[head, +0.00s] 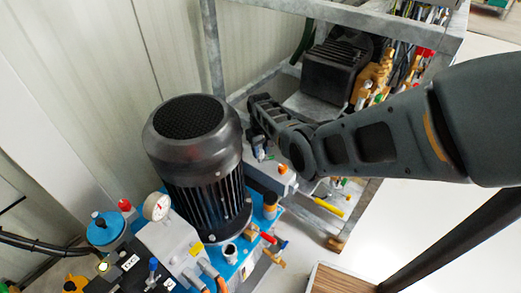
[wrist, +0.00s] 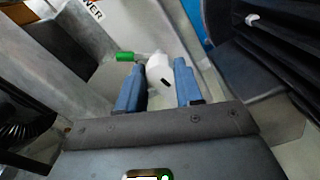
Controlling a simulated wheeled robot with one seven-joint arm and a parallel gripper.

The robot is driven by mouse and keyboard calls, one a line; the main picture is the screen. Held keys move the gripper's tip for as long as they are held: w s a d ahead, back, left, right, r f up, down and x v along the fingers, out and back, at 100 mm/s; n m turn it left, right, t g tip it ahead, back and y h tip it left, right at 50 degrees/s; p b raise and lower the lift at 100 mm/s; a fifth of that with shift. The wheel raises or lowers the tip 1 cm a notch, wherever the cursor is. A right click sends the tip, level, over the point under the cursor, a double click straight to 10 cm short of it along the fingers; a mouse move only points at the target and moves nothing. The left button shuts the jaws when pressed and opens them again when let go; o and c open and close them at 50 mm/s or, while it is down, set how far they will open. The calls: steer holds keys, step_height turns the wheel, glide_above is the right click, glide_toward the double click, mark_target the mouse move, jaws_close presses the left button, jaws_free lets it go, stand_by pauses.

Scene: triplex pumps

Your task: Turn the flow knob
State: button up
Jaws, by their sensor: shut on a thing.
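In the wrist view, my gripper (wrist: 159,68) has its two blue fingers on either side of a small white knob with a dark mark (wrist: 158,76), and it is shut on it. I take this to be the flow knob. A short green cylinder (wrist: 125,57) sticks out just left of the knob. In the head view, my arm reaches in from the right, and its wrist is beside the large black motor (head: 195,150). The fingertips and the knob are hard to make out there.
A grey metal frame (head: 350,18) stands behind, with another dark motor (head: 333,72) and brass fittings (head: 372,82). A pressure gauge (head: 157,206) and a blue cap (head: 104,228) are at lower left. A yellow-handled part (head: 329,207) is below my arm.

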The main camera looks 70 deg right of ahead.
mark_target(261, 152)
steer(key=shift+m, duration=0.6)
steer(key=o, duration=1)
steer(key=shift+o, duration=0.2)
step_height(261, 152, up, 8)
steer(key=shift+f+p, duration=0.1)
steer(key=shift+p, duration=1.1)
